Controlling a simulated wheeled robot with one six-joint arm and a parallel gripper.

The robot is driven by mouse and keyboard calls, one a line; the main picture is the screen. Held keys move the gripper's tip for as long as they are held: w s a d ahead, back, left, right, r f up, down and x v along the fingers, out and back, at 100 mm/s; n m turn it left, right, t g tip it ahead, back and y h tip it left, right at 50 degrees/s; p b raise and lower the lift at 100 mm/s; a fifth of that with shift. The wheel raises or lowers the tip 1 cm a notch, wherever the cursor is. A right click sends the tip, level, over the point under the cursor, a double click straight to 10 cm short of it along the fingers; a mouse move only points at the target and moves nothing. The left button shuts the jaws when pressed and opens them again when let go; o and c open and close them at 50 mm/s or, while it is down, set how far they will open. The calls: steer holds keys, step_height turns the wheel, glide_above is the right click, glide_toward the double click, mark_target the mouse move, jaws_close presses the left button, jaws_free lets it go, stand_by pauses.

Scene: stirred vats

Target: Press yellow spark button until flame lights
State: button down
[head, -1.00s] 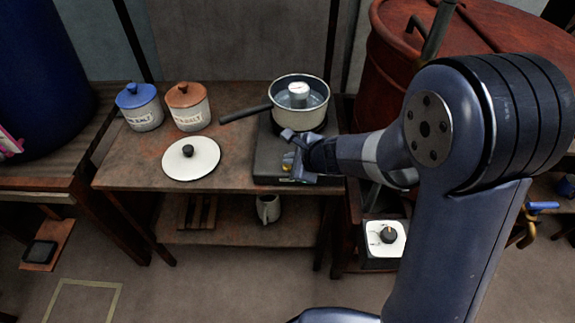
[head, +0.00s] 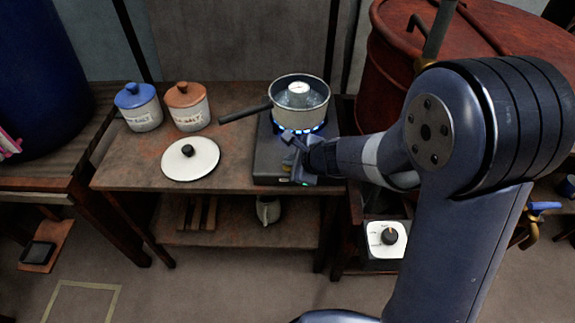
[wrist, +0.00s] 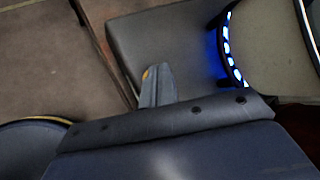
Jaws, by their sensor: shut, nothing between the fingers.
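The dark burner (head: 265,158) stands at the right of the wooden table, with the pot (head: 313,111) on top. A ring of blue flame (head: 303,131) burns under the pot; it also glows in the wrist view (wrist: 228,50). My gripper (head: 292,160) is shut and empty, low over the burner's front part. In the wrist view its shut fingertips (wrist: 152,76) are against or just above a small sliver of the yellow spark button (wrist: 146,74). The gripper hides most of the button, so I cannot tell whether it is pressed in.
A white lid (head: 190,160) lies left of the burner. A blue-lidded jar (head: 139,107) and a brown-lidded jar (head: 187,106) stand behind it. The pot's handle (head: 245,114) points left. A white knob box (head: 385,239) sits lower right, beneath my arm. A red vat (head: 395,70) stands behind.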

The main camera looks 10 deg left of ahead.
stand_by(0.4)
steer(key=shift+r+p, duration=0.75)
steer(key=shift+r, duration=0.05)
step_height(320, 180, up, 5)
steer(key=p, duration=0.4)
stand_by(0.7)
